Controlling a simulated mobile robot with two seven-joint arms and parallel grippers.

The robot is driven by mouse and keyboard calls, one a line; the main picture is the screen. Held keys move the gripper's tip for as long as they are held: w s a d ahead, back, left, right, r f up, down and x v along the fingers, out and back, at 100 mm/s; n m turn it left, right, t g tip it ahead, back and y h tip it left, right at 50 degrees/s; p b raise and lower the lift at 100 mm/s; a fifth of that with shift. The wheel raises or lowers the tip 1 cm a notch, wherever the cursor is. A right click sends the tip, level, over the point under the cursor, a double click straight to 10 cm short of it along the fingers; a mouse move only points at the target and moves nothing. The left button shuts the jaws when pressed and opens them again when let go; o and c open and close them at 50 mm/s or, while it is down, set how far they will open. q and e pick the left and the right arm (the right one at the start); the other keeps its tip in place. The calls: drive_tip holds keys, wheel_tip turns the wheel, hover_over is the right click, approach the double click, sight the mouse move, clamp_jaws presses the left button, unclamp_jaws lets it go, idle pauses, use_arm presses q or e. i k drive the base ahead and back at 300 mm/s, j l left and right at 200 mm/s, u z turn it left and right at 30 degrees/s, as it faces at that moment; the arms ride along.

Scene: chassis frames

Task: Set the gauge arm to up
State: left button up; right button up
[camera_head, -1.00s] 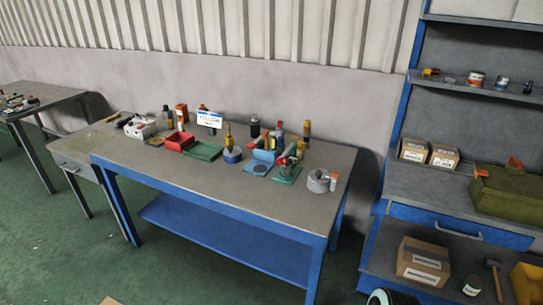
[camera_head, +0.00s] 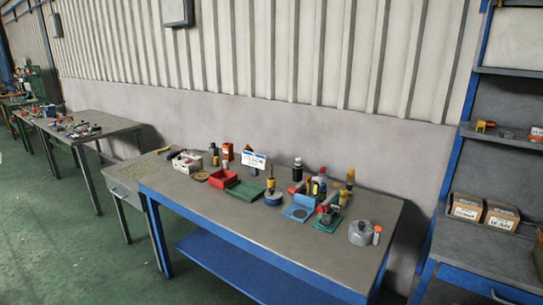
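Neither of my grippers shows in the head view. A workbench (camera_head: 215,203) with a grey top and blue frame stands ahead, crowded with small items. A grey round device (camera_head: 362,233) sits near its right end, beside a small orange-and-white tube (camera_head: 377,235). A blue round base (camera_head: 273,199) with a yellow upright part stands near the middle. A green plate (camera_head: 327,222) with a red-and-dark fixture lies left of the grey device, next to a light blue holder (camera_head: 300,208). The items are too small to tell which one is the gauge or how its arm points.
A red bin (camera_head: 222,178), a green tray (camera_head: 245,190) and a white sign (camera_head: 254,160) are on the bench. A shelf unit with cardboard boxes (camera_head: 467,206) stands at the right. Another table (camera_head: 85,125) stands far left. Green floor (camera_head: 60,230) is open at the front left.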

sight(320, 209)
drive_tip(key=l+u, duration=0.25)
drive_tip(key=l, duration=2.05)
drive_tip(key=k, duration=0.05)
